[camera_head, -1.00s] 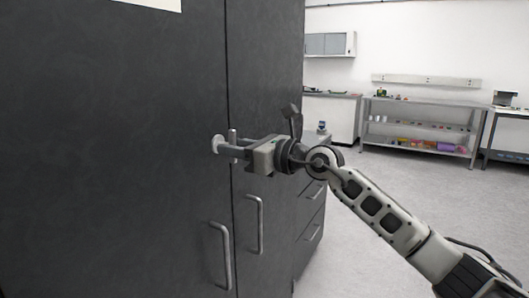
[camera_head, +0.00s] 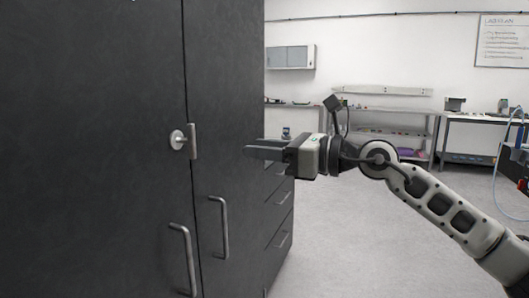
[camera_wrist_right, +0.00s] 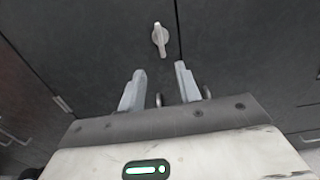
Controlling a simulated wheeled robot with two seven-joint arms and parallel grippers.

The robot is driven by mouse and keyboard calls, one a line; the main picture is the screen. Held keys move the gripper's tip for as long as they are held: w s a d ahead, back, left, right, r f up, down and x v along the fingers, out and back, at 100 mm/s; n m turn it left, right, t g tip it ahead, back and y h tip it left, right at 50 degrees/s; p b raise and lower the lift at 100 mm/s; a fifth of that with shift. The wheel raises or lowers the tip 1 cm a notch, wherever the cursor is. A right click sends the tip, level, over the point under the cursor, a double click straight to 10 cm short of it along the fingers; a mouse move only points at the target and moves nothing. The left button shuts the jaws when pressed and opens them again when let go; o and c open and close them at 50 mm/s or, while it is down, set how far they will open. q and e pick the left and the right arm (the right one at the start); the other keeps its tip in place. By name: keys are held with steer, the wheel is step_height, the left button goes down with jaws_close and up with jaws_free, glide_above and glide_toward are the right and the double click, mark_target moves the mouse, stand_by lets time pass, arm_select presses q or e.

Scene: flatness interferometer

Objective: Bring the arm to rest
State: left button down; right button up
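My right gripper (camera_head: 250,151) is raised in front of the dark cabinet's right door, to the right of the latch knob and apart from it. In the right wrist view its two fingers (camera_wrist_right: 161,75) are spread with nothing between them. The latch knob (camera_head: 178,139), a pale turn handle, sits on the left door beside the seam, and it also shows beyond the fingertips in the right wrist view (camera_wrist_right: 159,39). My left gripper is not in view.
The dark cabinet (camera_head: 90,120) fills the left side, its doors shut. Two bar handles (camera_head: 224,228) stick out below the latch. Drawers (camera_head: 281,220) are on its right side. Shelving (camera_head: 390,125) and a bench (camera_head: 470,122) stand far back. The grey floor (camera_head: 350,240) between is clear.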

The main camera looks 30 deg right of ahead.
stand_by(0.3)
steer(key=s+a+f+m+t+p, duration=0.1)
steer(key=a+f+m, duration=0.2)
steer(key=f+m, duration=0.4)
steer(key=s+a+f+m+t+h, duration=0.1)
steer(key=a+f+m+t, duration=0.1)
steer(key=f+m, duration=0.45)
steer(key=s+a+f+m+t+p, duration=0.1)
steer(key=a+f+m, duration=0.2)
steer(key=f+m, duration=0.4)
steer(key=s+a+f+m+g+h, duration=0.3)
steer(key=s+f+m, duration=0.6)
steer(key=f+m, duration=0.1)
steer(key=s+a+f+m+g+h, duration=0.2)
steer(key=s+f+m+g+h, duration=0.1)
steer(key=s+f+m, duration=0.6)
step_height(320, 180, down, 4)
steer(key=shift+s+a+r+m+g+h+p, duration=0.2)
steer(key=shift+a+m+g+h+p, duration=0.15)
steer(key=shift+m+g, duration=0.7)
